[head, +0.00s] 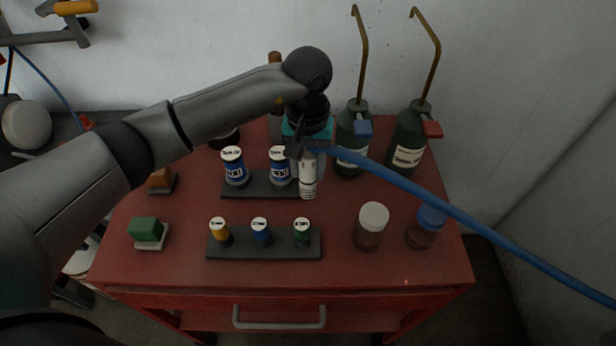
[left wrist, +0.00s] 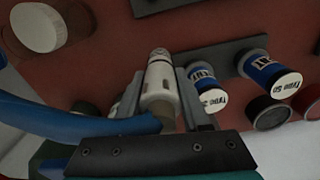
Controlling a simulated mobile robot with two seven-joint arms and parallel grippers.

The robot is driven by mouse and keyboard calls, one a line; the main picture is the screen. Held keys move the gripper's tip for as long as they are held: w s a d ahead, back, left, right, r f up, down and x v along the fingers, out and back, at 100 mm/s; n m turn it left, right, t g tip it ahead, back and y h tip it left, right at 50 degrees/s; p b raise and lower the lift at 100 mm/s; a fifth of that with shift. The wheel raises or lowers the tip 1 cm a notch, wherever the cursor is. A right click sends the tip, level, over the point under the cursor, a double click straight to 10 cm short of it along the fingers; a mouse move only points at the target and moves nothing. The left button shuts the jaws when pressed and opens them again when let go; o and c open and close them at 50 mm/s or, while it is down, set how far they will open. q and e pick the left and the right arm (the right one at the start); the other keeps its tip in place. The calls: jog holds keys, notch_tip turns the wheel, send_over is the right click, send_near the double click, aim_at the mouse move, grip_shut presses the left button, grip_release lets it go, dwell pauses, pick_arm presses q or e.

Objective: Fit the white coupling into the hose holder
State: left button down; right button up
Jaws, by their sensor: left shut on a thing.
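The white coupling (head: 308,177) is a short, ribbed cylinder on the end of a blue hose (head: 430,205). My left gripper (head: 308,152) is shut on it, and its free end points down. In the left wrist view the coupling (left wrist: 161,78) lies between the two fingers of the gripper (left wrist: 158,95). In the head view it overlaps the right end of a dark rack (head: 258,189) with two blue-and-white cans; I cannot tell whether it touches. I cannot pick out the hose holder with certainty. My right gripper is not in view.
A front rack (head: 262,248) holds three small coloured bottles. Two jars (head: 370,228) (head: 427,226) stand at the right on the red cart top (head: 340,268). Two green oil cans (head: 353,140) (head: 406,140) with tall spouts stand behind. Small blocks, including a green one (head: 146,229), sit at left.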

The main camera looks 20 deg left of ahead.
aim_at(308, 180)
pick_arm(q)
jog(key=shift+f, duration=1.7)
jog(key=shift+f+b, duration=0.15)
jog(key=shift+b, duration=0.15)
jog(key=shift+c, duration=1.9)
grip_release()
notch_tip(308, 180, up, 12)
jog(key=shift+s+r, duration=0.15)
